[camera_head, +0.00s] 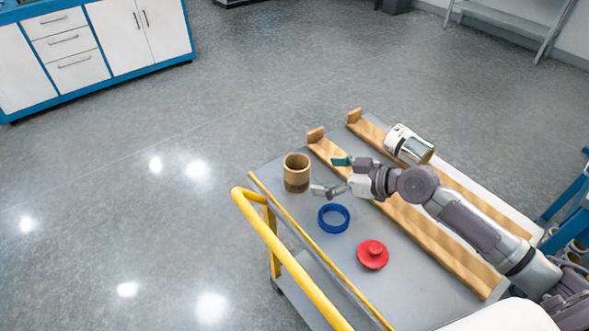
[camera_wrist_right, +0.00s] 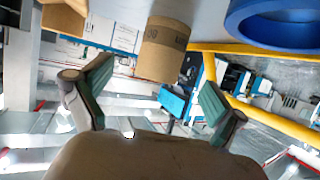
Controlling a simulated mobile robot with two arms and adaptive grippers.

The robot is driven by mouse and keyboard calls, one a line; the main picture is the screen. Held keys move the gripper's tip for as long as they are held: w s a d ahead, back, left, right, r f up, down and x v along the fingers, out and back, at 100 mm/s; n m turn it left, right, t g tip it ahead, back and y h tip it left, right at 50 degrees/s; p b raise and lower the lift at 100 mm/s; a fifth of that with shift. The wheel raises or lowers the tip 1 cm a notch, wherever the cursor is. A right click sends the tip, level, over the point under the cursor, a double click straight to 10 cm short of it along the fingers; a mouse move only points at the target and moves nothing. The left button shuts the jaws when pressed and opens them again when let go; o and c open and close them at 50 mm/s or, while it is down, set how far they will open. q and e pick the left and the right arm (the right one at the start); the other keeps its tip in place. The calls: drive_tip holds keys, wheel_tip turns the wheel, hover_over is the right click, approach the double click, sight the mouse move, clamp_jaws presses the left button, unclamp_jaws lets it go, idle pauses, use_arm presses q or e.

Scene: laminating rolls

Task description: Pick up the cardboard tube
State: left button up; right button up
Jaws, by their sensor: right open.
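The cardboard tube (camera_head: 296,173) stands upright near the far left corner of the cart top. It is short, brown and open at the top. My right gripper (camera_head: 329,176) is open and empty, just to the right of the tube, with its fingers pointing toward it. The right wrist view also shows the tube (camera_wrist_right: 163,50), ahead of the gap between my two green-padded fingers (camera_wrist_right: 152,92); neither finger appears to touch it. My left gripper is not in view.
The grey cart (camera_head: 285,158) has a yellow handle (camera_head: 290,262). A blue ring (camera_head: 334,218) and a red flanged disc (camera_head: 373,254) lie in front of the tube. Open floor surrounds the cart's left side.

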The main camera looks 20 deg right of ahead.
sight(308, 173)
drive_tip(key=x, duration=0.2)
drive_tip(key=shift+w+a+f, duration=0.1)
drive_tip(key=shift+w+a, duration=0.15)
drive_tip(key=shift+w, duration=0.05)
drive_tip(key=shift+w+a+f, duration=0.15)
drive_tip(key=shift+w+a, duration=0.15)
drive_tip(key=shift+a, duration=0.1)
drive_tip(key=p+x, duration=0.1)
drive_tip(key=x, duration=0.2)
drive_tip(key=shift+w+a+f, duration=0.1)
drive_tip(key=shift+w+a, duration=0.05)
drive_tip(key=shift+a, duration=0.1)
drive_tip(key=shift+w+a+f+p, duration=0.25)
drive_tip(key=shift+w+a+p, duration=0.05)
drive_tip(key=shift+w+a, duration=0.05)
drive_tip(key=c, duration=1.2)
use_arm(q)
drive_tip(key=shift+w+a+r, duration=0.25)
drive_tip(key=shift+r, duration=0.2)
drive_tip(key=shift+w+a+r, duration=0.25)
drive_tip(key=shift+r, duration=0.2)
